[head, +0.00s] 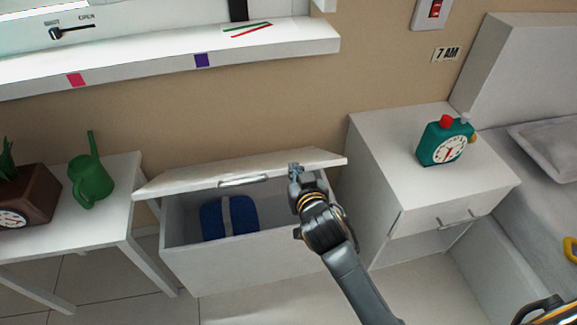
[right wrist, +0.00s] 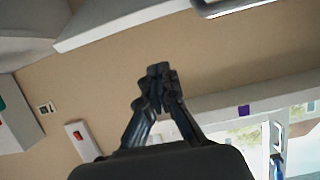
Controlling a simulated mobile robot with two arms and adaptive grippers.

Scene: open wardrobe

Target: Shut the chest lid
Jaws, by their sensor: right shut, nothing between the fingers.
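The white chest (head: 240,265) stands against the wall with its lid (head: 205,179) partly open and tilted, leaving a gap above the front wall. A silver handle (head: 243,181) sits on the lid's front. A dark blue item with a grey stripe (head: 228,217) lies inside. My right gripper (head: 294,170) is shut and empty, over the right part of the lid's front edge, right of the handle. I cannot tell if it touches the lid. In the right wrist view, the shut fingers (right wrist: 158,72) point up, with the lid (right wrist: 120,20) beyond them.
A white nightstand (head: 385,145) with a green clock (head: 445,141) stands close right of the chest. A white table (head: 120,205) with a green watering can (head: 91,180) is on the left. A white shelf (head: 150,65) juts out above the chest. A bed is at far right.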

